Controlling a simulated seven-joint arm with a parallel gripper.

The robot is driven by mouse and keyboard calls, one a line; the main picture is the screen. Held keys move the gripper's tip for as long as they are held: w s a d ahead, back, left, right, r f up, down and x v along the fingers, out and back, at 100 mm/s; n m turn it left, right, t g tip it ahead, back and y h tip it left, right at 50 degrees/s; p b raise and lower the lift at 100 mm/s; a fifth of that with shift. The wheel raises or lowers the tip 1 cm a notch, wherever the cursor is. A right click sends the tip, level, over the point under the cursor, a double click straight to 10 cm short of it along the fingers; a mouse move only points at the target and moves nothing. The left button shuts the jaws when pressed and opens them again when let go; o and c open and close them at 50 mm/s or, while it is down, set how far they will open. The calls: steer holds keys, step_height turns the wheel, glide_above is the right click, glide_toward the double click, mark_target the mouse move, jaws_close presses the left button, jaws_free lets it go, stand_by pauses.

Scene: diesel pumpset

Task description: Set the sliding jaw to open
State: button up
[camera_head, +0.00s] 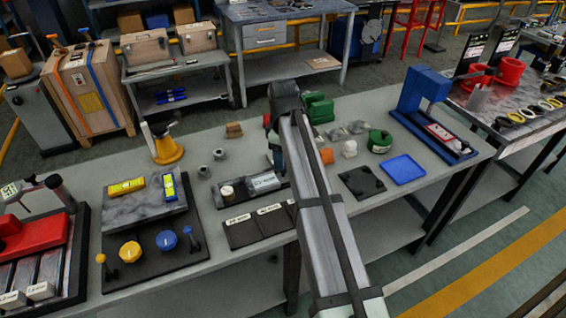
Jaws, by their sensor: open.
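My arm reaches from the bottom edge over the workbench, and my gripper (276,158) points down at its far end, above the middle of the bench. It is open; its fingertips are small and partly covered by my arm. A block with metal cylinders (263,183) lies just below and left of it. I cannot tell for sure which part is the sliding jaw. A green vise-like body (319,107) stands behind and right of my gripper, partly hidden by my arm. A blue C-shaped frame (424,88) on a long blue base stands at the bench's right end.
A red device (33,237) stands at far left.

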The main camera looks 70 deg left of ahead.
step_height(320, 180, up, 10)
stand_by(0.4)
stand_by(0.5)
